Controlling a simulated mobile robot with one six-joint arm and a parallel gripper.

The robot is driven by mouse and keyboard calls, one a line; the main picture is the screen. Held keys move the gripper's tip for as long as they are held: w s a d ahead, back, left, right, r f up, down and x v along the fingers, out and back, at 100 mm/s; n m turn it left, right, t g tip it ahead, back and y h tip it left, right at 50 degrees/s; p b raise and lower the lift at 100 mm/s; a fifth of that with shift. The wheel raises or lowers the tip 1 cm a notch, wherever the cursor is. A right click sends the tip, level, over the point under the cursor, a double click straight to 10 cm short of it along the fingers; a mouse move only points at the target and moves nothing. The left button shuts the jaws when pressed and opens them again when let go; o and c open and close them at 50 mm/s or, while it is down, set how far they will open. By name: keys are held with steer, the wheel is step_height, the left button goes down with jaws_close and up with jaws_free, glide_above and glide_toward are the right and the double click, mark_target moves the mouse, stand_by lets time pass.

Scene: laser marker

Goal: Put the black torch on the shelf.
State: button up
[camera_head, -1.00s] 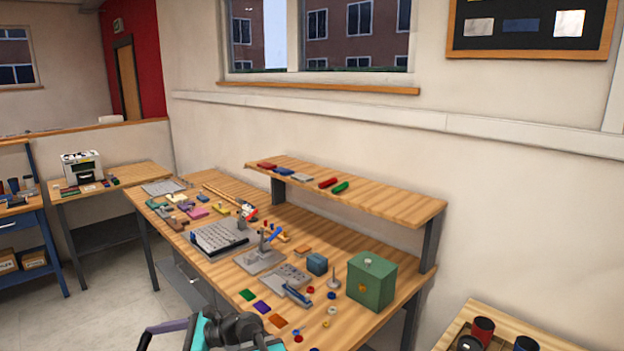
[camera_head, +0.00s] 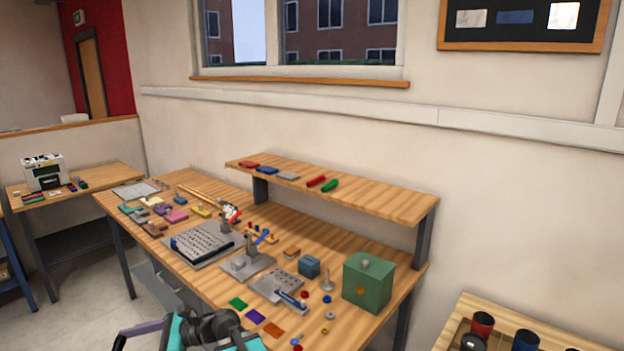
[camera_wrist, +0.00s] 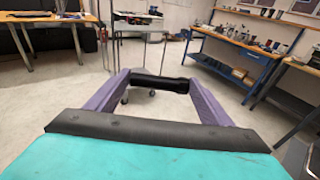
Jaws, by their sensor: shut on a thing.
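The black torch (camera_wrist: 160,84) lies crosswise between the two purple fingers of my gripper (camera_wrist: 158,83) in the wrist view, held clear of the floor behind it. My gripper is shut on it. In the head view only part of my arm and a purple finger show at the bottom edge, and the torch cannot be made out there. The wooden shelf (camera_head: 385,200) stands raised on dark legs along the back of the workbench. On it lie a red torch (camera_head: 316,181) and a green torch (camera_head: 330,186), with its right half bare.
The workbench (camera_head: 230,285) below the shelf is crowded. A green box (camera_head: 368,282) stands at its right, near the shelf's right leg. A blue stamp-like block (camera_head: 309,266) and an engraving plate (camera_head: 205,242) lie farther left. Small flat red, blue and grey pieces (camera_head: 268,170) occupy the shelf's left end.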

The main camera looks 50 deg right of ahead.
steer(key=shift+w, duration=0.1)
steer(key=shift+w+d, duration=0.1)
steer(key=shift+d, duration=0.25)
steer(key=w+d+r+m+t+h+p, duration=0.1)
steer(key=d+r+m+t+h, duration=0.3)
steer(key=d, duration=1.2)
steer(key=w+d+r+m+t+h, duration=0.1)
steer(key=d+r+m+h, duration=0.4)
steer(key=d, duration=1.1)
steer(key=s+d+r+m+h, duration=0.2)
steer(key=s+d+r, duration=0.3)
steer(key=d, duration=0.5)
steer(key=s+d+r+m+h, duration=0.2)
steer(key=s+d+r+h, duration=0.2)
steer(key=d, duration=0.6)
steer(key=s+d+r+m+h+p, duration=0.1)
steer(key=s+d+r+h, duration=0.3)
steer(key=d, duration=0.7)
step_height(320, 180, up, 3)
steer(key=s+m, duration=0.1)
steer(key=s, duration=0.1)
steer(key=shift+s+r+g, duration=0.2)
steer(key=shift+s+g, duration=0.2)
